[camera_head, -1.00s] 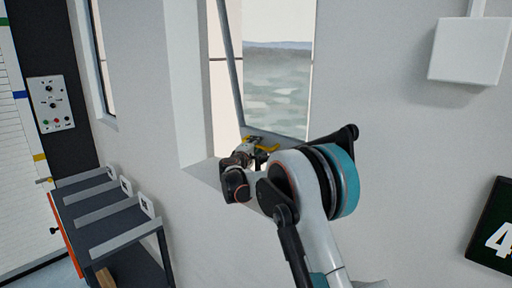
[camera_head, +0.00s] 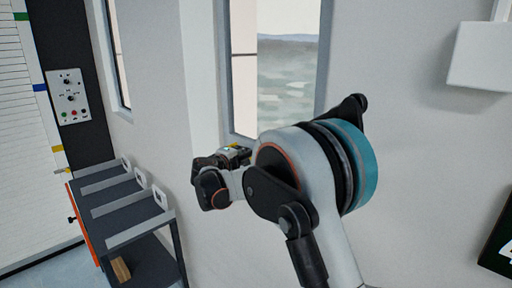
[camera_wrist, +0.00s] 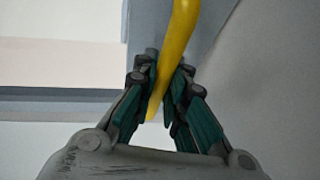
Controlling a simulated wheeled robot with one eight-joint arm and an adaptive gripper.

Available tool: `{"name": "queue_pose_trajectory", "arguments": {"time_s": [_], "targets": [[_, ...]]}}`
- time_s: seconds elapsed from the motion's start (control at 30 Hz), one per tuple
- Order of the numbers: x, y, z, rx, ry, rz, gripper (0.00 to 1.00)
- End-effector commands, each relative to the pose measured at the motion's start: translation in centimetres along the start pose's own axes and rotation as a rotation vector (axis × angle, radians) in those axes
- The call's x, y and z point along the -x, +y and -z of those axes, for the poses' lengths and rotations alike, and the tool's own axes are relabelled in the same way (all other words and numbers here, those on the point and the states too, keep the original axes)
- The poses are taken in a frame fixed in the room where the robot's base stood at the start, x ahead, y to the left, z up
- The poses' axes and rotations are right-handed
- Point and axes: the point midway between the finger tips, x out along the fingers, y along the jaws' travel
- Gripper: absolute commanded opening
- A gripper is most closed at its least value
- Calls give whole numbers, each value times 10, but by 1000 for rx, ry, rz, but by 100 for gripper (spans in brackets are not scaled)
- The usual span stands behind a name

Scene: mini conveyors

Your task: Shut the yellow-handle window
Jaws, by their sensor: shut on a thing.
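The window (camera_head: 285,85) has a grey frame and stands in a recess in the white wall. Its sash looks upright and lined up with the opening, with no clear gap in the head view; my arm hides its lower right part. The yellow handle (camera_wrist: 180,35) runs down between my fingers in the wrist view, in front of the grey frame. My gripper (camera_wrist: 164,90) is shut on the handle's lower end. In the head view my gripper (camera_head: 236,153) is at the window's lower left corner, partly hidden by my own wrist.
A dark rack with grey rails (camera_head: 125,205) stands at the lower left. A control panel (camera_head: 72,97) is on the dark wall strip behind it. A white box (camera_head: 482,55) hangs on the wall at the right. Bare wall lies between box and window.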

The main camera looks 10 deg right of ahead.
Motion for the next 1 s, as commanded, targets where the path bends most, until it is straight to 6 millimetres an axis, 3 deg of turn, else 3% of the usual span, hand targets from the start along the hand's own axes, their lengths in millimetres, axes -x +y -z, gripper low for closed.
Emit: {"name": "queue_pose_trajectory", "arguments": {"time_s": [0.13, 0.47, 0.5, 0.57, 1.0], "targets": [[20, -1, 9, -5, 7, 21, 0], [24, -4, 12, -7, 9, 27, 0], [24, -5, 12, -7, 9, 27, 19], [24, -5, 12, -7, 9, 27, 33], [28, -3, 9, -7, 4, 25, 33]]}}
